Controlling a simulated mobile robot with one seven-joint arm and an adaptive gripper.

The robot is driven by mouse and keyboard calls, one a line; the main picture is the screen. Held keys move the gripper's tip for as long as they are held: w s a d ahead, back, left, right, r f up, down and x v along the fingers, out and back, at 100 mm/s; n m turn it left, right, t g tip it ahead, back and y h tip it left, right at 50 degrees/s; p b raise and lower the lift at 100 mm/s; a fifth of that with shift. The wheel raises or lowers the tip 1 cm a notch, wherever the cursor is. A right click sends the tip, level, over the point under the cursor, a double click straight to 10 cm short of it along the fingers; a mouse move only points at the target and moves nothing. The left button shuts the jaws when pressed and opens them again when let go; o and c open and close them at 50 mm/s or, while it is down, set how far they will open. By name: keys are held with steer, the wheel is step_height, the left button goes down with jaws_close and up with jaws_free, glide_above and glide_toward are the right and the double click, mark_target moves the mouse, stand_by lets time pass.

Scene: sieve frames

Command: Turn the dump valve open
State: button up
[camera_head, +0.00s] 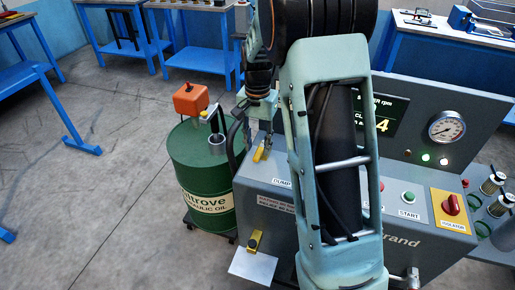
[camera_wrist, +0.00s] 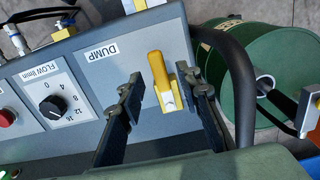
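The dump valve's yellow lever (camera_wrist: 159,72) stands out from the grey panel beside the DUMP label (camera_wrist: 102,52) in the wrist view. The lever also shows in the head view (camera_head: 259,155), at the left end of the console top. My gripper (camera_wrist: 166,93) is open, with one dark finger on each side of the lever. Gaps show between the lever and both fingers, and the right finger looks closer. In the head view my gripper (camera_head: 262,138) is just above the lever, and my arm hides part of the console.
A green oil drum (camera_head: 200,175) with an orange box (camera_head: 190,99) on top stands left of the console. A dark curved hose (camera_wrist: 236,75) runs close to the right finger. A flow knob (camera_wrist: 51,107) and a red isolator switch (camera_head: 451,204) are also on the panel.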

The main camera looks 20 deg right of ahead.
mark_target(257, 153)
step_height(257, 153, up, 10)
stand_by(0.3)
